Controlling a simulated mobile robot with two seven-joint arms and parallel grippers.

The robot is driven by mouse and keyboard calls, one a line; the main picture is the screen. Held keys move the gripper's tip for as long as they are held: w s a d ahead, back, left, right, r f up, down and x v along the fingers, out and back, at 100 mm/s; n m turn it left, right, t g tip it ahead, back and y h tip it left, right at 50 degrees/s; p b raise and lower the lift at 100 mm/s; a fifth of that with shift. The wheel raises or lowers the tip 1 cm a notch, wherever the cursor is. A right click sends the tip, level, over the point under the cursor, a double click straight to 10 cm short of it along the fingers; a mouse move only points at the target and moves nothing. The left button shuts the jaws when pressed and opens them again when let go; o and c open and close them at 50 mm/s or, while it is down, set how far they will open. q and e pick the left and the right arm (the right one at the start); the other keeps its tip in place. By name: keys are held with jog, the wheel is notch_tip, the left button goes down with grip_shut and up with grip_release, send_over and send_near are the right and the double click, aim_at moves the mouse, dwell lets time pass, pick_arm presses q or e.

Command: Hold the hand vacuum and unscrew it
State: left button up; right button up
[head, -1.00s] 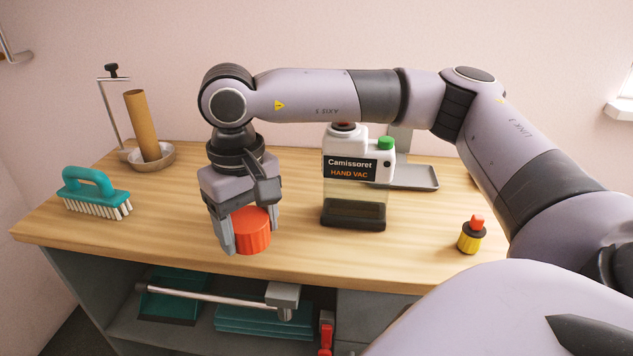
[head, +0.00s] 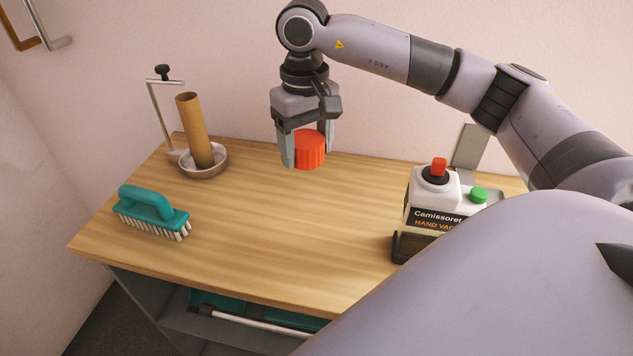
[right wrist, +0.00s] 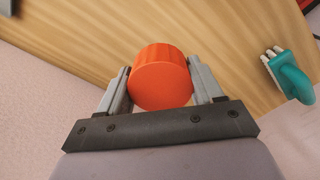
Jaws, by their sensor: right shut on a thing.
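In the right wrist view the cap (right wrist: 160,78) sits between both fingers. My left gripper is not in view.
A teal brush (head: 152,212) lies at the bench's left. Behind it a cardboard tube (head: 194,130) stands in a metal dish (head: 216,165) beside a metal stand. A grey shelf with teal items is below. The middle of the bench is clear.

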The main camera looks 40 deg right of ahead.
aim_at(308, 208)
notch_tip(308, 208, down, 12)
jog(key=shift+r+p, duration=0.1)
jog(key=shift+p, duration=0.45)
jog(key=shift+f, duration=0.25)
jog(key=shift+f+b, duration=0.15)
jog(key=shift+b, duration=0.15)
jog(key=o, duration=1.2)
jog(key=shift+r, duration=0.2)
